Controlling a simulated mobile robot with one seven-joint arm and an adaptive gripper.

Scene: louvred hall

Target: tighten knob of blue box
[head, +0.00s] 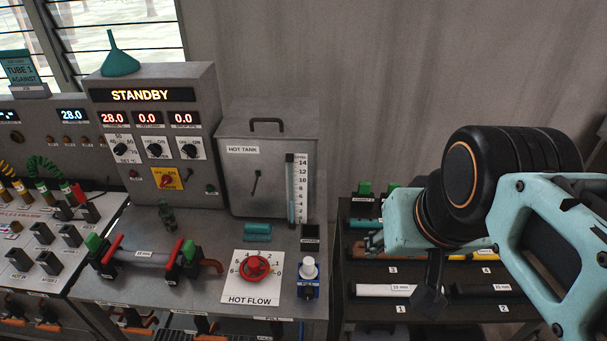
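A small blue box (308,292) stands near the front edge of the grey bench, at its right end. A pale round knob (308,266) sits on top of it. How tight the knob is cannot be seen. My gripper (430,303) hangs from my pale teal arm, to the right of the box and apart from it, in front of the rack. Its dark fingers point down and are seen from the side, so I cannot tell if they are open. Nothing is visibly held in them.
A red valve wheel (256,269) on the HOT FLOW plate is just left of the box. A dark block (310,238) is behind it. The HOT TANK (265,170) stands at the back. A rack (385,275) with tubes is right of the bench, past a gap.

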